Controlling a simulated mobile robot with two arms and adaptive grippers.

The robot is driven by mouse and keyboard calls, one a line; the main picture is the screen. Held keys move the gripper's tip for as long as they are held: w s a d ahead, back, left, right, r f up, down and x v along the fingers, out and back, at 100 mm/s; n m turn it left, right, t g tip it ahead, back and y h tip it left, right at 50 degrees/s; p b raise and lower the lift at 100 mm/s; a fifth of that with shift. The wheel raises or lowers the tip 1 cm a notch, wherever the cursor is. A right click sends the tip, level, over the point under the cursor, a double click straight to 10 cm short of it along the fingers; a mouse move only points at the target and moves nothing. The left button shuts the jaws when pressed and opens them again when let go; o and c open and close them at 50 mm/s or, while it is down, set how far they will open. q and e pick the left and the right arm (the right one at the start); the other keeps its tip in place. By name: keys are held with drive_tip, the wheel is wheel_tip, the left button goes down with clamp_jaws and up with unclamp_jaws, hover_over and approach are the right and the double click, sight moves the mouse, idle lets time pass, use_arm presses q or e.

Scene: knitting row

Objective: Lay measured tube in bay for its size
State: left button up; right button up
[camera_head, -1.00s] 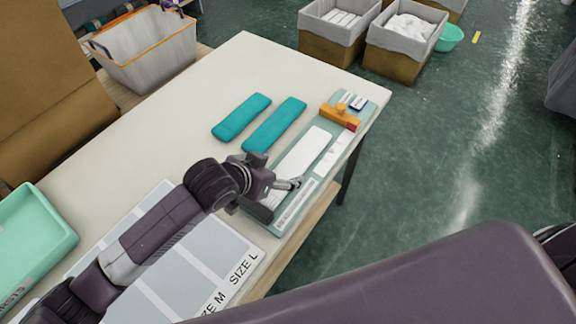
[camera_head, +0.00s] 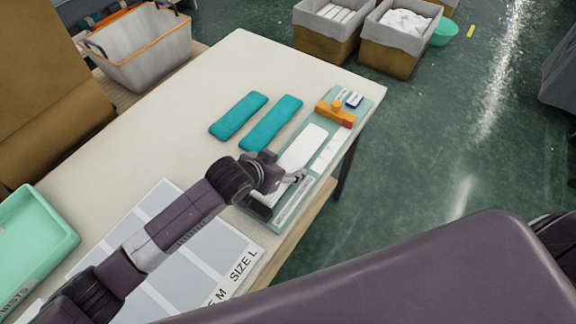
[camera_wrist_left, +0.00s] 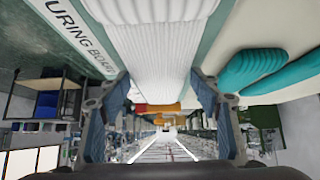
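A white ribbed tube (camera_head: 303,146) lies flat on the green measuring board (camera_head: 325,169) at the table's right edge. My left gripper (camera_head: 279,192) is at the near end of this tube, low over the board. In the left wrist view the two fingers (camera_wrist_left: 162,100) stand apart, one on each side of the white tube (camera_wrist_left: 155,45); whether they touch it I cannot tell. The grey bay mat (camera_head: 183,268), with SIZE M and SIZE L labels, lies at the near end of the table, partly hidden by my left arm. My right gripper is not in view.
Two teal tubes (camera_head: 238,116) (camera_head: 271,123) lie left of the board. An orange block (camera_head: 335,113) sits at the board's far end. A green tray (camera_head: 35,240) stands at the left. The table's far left part is clear. Lined bins (camera_head: 393,55) stand beyond the table.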

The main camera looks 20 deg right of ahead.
use_arm(q)
drive_tip(key=c, duration=0.6)
drive_tip(key=shift+c, duration=0.2)
drive_tip(key=shift+r, duration=0.1)
